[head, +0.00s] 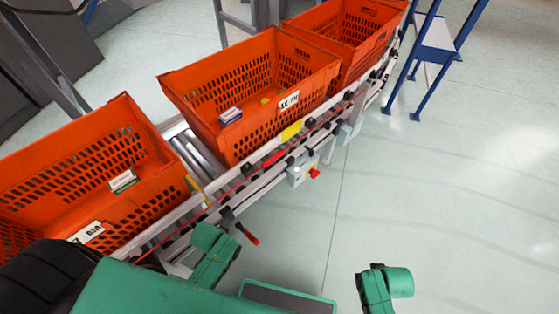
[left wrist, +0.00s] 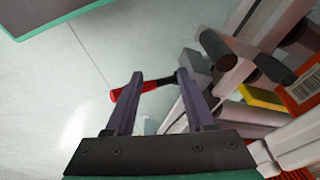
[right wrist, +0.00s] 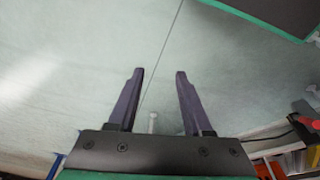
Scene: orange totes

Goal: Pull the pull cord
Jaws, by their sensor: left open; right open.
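A thin red pull cord (head: 322,128) runs along the near side rail of the conveyor. A lever-like handle (head: 247,234), black with a red end, sticks out from that side in the head view. In the left wrist view the handle (left wrist: 152,85) lies across the space between the fingers of my left gripper (left wrist: 160,74), with its red end to the left. The left gripper is open; whether it touches the handle I cannot tell. Its fingers are not clear in the head view. My right gripper (right wrist: 160,72) is open and empty, over bare floor.
Orange totes (head: 256,97) stand on the conveyor (head: 190,152), some holding small boxes. A grey control box (head: 298,172) with a red button is on the conveyor's side. A dark rail clamp (left wrist: 245,57) is close right of my left gripper.

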